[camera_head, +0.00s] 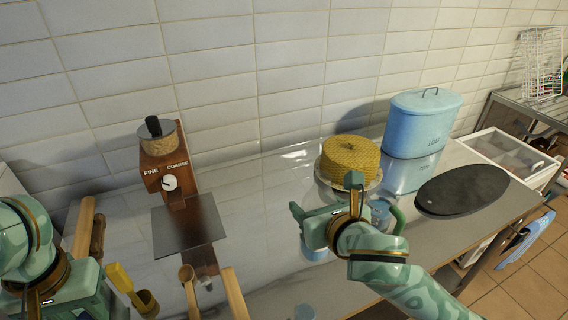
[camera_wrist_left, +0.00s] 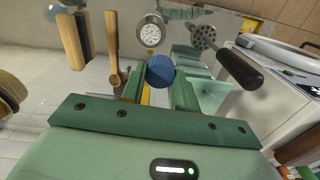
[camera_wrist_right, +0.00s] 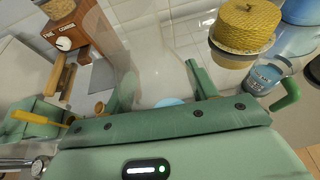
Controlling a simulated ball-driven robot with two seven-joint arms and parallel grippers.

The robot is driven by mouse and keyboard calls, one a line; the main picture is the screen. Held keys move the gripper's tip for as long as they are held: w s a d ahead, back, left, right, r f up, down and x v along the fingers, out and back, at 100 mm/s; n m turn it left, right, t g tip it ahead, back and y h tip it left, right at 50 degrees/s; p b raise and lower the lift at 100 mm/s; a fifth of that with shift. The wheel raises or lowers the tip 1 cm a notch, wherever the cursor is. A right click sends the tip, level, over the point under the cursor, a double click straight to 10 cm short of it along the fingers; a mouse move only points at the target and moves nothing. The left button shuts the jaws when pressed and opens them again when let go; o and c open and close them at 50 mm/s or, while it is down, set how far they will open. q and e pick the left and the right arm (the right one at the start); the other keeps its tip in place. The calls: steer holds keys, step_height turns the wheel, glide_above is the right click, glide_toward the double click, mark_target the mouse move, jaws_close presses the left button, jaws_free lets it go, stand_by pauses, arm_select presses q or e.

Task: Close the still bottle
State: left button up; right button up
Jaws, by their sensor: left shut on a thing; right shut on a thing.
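My left gripper (camera_wrist_left: 155,94) is shut on a small blue round cap (camera_wrist_left: 160,71), which shows between its fingertips in the left wrist view. A yellow strip shows behind the cap. In the head view this gripper (camera_head: 75,291) is at the lower left, its fingertips hard to make out. My right gripper (camera_wrist_right: 158,88) is shut on a see-through thing with a pale blue part (camera_wrist_right: 168,102), seemingly the bottle; its outline is faint. In the head view the pale blue part (camera_head: 315,249) shows under the right gripper (camera_head: 304,219). Its label and mouth cannot be read.
A wooden grinder (camera_head: 167,180) stands at the back left. The counter's middle (camera_head: 257,190) is clear.

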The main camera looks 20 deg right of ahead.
steer(key=s+a+f+n+g+y, duration=0.1)
steer(key=a+n+y, duration=0.3)
steer(key=a, duration=0.3)
steer(key=s+a+n+g+y, duration=0.1)
steer(key=a+n+g+y, duration=0.1)
steer(key=a, duration=0.6)
steer(key=n+y, duration=0.1)
steer(key=y, duration=0.1)
steer(key=shift+f+n+y, duration=0.3)
steer(key=shift+f+n, duration=0.1)
arm_select(q)
steer(key=shift+r, duration=0.1)
arm_select(e)
steer(key=shift+d, duration=0.1)
arm_select(q)
steer(key=w+d+r, duration=0.2)
steer(key=d+r, duration=0.7)
steer(key=d, duration=0.4)
steer(key=w+d+r, duration=0.2)
steer(key=d+r, duration=0.8)
steer(key=d, duration=0.4)
steer(key=shift+w+r, duration=0.2)
steer(key=shift+r, duration=0.05)
arm_select(e)
steer(key=shift+w, duration=0.1)
arm_select(q)
steer(key=shift+f, duration=2)
